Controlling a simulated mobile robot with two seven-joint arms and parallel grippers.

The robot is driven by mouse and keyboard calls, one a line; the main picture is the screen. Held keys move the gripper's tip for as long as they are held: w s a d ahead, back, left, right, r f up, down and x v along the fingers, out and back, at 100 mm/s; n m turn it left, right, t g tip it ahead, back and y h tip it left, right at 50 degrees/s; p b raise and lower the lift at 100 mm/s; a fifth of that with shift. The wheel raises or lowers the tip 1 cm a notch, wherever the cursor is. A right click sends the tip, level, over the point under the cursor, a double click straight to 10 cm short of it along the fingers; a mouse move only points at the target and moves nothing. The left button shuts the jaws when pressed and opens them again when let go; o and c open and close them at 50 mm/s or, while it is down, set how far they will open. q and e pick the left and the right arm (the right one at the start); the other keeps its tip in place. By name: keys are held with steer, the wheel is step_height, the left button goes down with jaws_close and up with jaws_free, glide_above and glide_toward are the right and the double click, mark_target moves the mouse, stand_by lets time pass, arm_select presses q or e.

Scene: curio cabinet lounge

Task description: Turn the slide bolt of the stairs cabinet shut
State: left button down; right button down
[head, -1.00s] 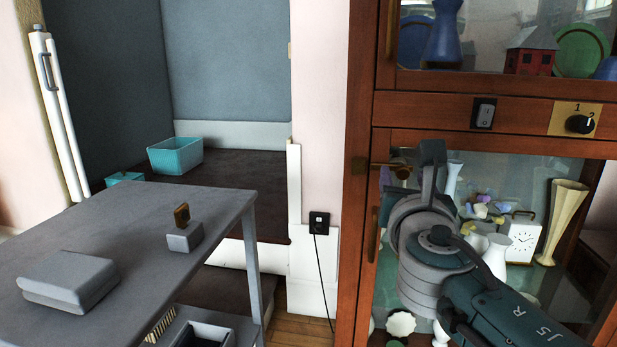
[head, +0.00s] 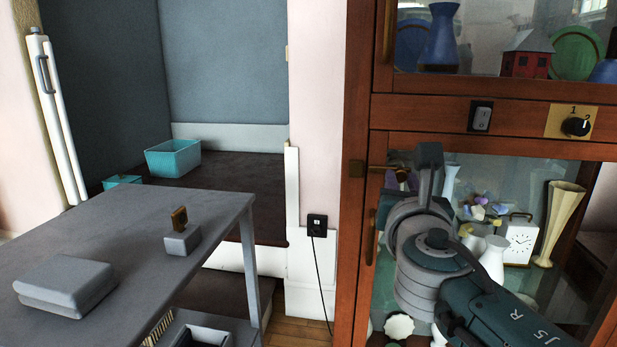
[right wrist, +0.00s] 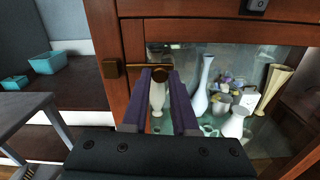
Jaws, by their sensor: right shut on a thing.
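The brass slide bolt (right wrist: 137,66) lies level across the top left corner of the cabinet's lower glass door. The rod appears to reach the bracket. The purple fingers of my right gripper (right wrist: 160,76) are shut on the bolt's round knob (right wrist: 159,75), which sits between their tips. In the head view my right gripper (head: 404,178) is at the bolt, partly hidden by its own wrist. My left gripper is not in view.
The door has an upright brass handle (head: 370,238). Behind its glass stand vases, a white clock (head: 519,240) and other curios. A switch (head: 481,116) and a dial (head: 577,126) are above. A grey table (head: 135,215) stands left; a gap separates it from the cabinet.

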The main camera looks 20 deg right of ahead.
mark_target(380, 171)
stand_by(0.5)
steer(key=shift+a, duration=0.15)
steer(key=shift+w+a+f+b, duration=0.1)
steer(key=shift+w+a+b, duration=0.45)
steer(key=shift+a, duration=0.35)
steer(key=shift+w+a, duration=0.15)
steer(key=shift+a, duration=0.05)
steer(key=c, duration=1.1)
jaws_free()
steer(key=o, duration=0.4)
